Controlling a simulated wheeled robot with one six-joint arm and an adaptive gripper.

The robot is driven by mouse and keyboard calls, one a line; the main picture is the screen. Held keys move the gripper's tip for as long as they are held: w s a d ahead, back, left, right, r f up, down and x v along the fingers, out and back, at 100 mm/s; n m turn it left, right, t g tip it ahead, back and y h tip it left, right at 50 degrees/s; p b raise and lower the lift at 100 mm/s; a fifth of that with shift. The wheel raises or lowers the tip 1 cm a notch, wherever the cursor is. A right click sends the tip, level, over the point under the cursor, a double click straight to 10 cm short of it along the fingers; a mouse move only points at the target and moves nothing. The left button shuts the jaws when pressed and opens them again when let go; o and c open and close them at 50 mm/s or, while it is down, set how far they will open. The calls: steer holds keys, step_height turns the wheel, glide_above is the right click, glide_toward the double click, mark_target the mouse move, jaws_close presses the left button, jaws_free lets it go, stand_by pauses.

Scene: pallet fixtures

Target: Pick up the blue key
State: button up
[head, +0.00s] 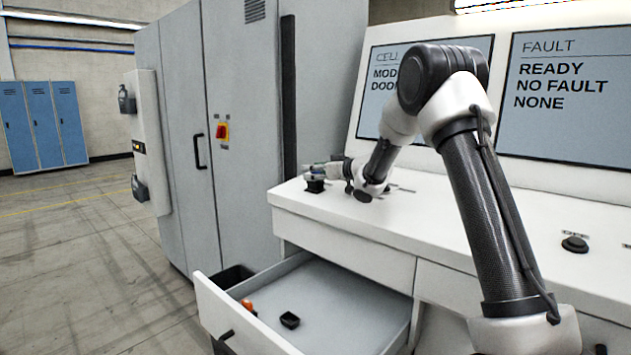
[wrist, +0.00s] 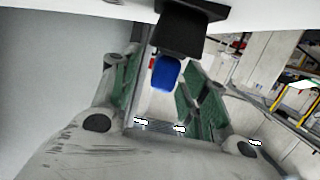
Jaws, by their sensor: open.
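The blue key (wrist: 166,76) shows in the wrist view, its blue head sticking out from a black block (wrist: 180,35) at the top of the picture. My gripper (wrist: 158,88) is open, with one green-padded finger on each side of the blue head in this view. Whether the pads touch it I cannot tell; a gap shows on the left. In the head view my gripper (head: 318,168) is low over the left end of the white counter, at a small black block (head: 314,185). The blue key cannot be made out there.
A grey cabinet (head: 240,120) stands left of the counter. A black button (head: 574,243) sits on its right part.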

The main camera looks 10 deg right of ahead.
jaws_close()
